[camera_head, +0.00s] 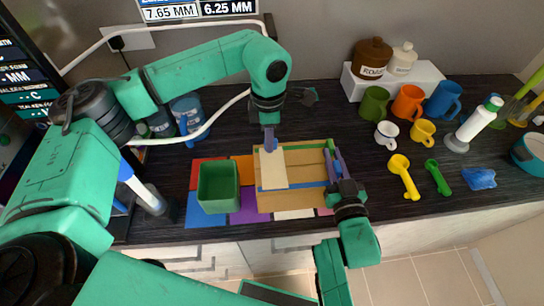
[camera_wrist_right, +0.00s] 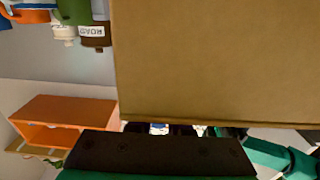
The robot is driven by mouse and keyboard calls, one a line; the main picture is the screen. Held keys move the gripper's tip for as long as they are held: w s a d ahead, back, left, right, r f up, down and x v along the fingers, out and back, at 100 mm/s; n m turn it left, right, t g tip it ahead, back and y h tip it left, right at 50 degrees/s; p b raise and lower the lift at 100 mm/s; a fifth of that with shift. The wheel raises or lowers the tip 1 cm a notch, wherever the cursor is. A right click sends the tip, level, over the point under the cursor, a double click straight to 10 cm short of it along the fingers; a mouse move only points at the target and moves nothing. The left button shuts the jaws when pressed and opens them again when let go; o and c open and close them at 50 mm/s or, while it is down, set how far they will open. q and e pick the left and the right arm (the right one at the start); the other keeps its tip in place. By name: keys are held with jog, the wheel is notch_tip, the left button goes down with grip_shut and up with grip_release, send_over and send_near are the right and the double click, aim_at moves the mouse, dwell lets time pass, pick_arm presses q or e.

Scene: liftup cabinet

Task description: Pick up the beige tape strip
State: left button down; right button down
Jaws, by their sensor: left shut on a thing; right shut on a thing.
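The pale beige strip (camera_head: 273,170) stretches from my left gripper (camera_head: 269,142) down across the left part of a wooden box (camera_head: 306,199). The left fingers are shut at the strip's upper end, by the box's back edge. Green and blue bands show on the box. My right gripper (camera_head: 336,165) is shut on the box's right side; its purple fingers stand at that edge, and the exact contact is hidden. In the right wrist view a large brown panel (camera_wrist_right: 215,60), which looks like the box, fills the upper right, and the fingertips cannot be made out.
A green square bin (camera_head: 218,188) stands left of the box on coloured tiles. Mugs, including an orange one (camera_head: 408,102), and a yellow scoop (camera_head: 404,176) stand to the right. A white riser (camera_head: 392,80) with jars is at the back. Dark counter is clear behind the box.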

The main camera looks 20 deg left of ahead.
pick_arm(q)
notch_tip(320, 180, up, 14)
dwell(1.3)
dwell(1.0)
notch_tip(320, 180, up, 5)
jog(key=shift+r, duration=0.1)
dwell(0.4)
pick_arm(e)
jog(key=c, duration=0.8)
grip_release()
jog(key=shift+o, duration=0.2)
